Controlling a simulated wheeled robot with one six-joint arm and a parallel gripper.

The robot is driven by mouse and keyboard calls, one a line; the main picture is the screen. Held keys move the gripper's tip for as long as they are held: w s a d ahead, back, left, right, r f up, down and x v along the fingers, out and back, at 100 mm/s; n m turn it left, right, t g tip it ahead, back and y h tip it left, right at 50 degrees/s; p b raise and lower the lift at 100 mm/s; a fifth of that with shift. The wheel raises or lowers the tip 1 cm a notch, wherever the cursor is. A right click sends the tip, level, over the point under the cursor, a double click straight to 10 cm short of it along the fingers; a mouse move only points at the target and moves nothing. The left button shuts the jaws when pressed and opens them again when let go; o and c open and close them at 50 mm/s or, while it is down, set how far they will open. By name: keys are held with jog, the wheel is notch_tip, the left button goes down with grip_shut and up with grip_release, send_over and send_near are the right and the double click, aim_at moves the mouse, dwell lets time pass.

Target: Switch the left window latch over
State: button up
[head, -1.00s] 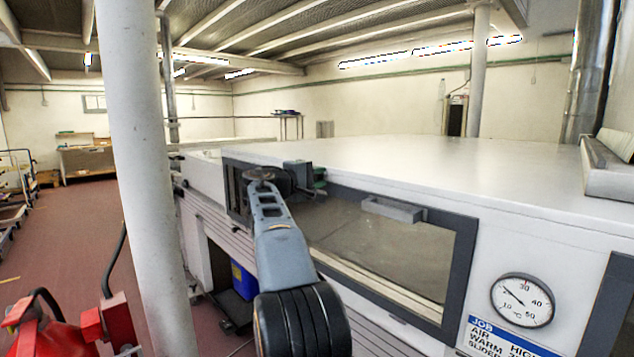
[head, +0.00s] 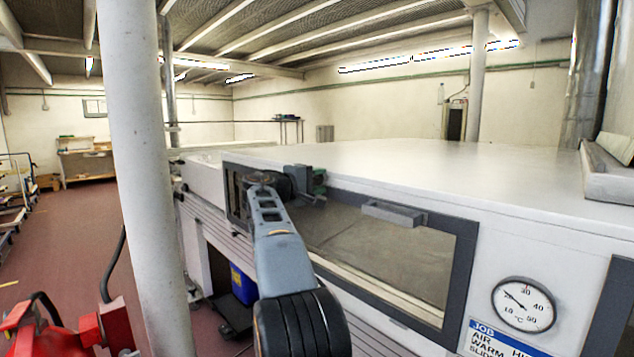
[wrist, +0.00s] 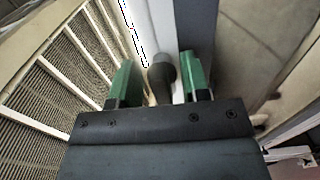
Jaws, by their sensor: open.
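In the wrist view, a dark grey knob-like latch (wrist: 161,76) stands between the two green fingers of my gripper (wrist: 160,74). The fingers are open, with a gap showing on each side of the latch; I cannot tell whether either touches it. In the head view, my gripper (head: 317,184) is at the upper left of the dark-framed window (head: 462,262), by the top edge of the white machine. One green finger shows there; the latch is hidden behind my gripper and wrist.
A grey bar handle (head: 394,213) sticks out from the window's top frame, right of my gripper. A round dial (head: 524,305) is at right. A white column (head: 138,180) and red equipment (head: 62,335) stand at left.

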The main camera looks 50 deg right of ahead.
jog(key=a+b, duration=0.1)
jog(key=a, duration=1.2)
jog(key=shift+w+a, duration=0.4)
jog(key=shift+w, duration=0.05)
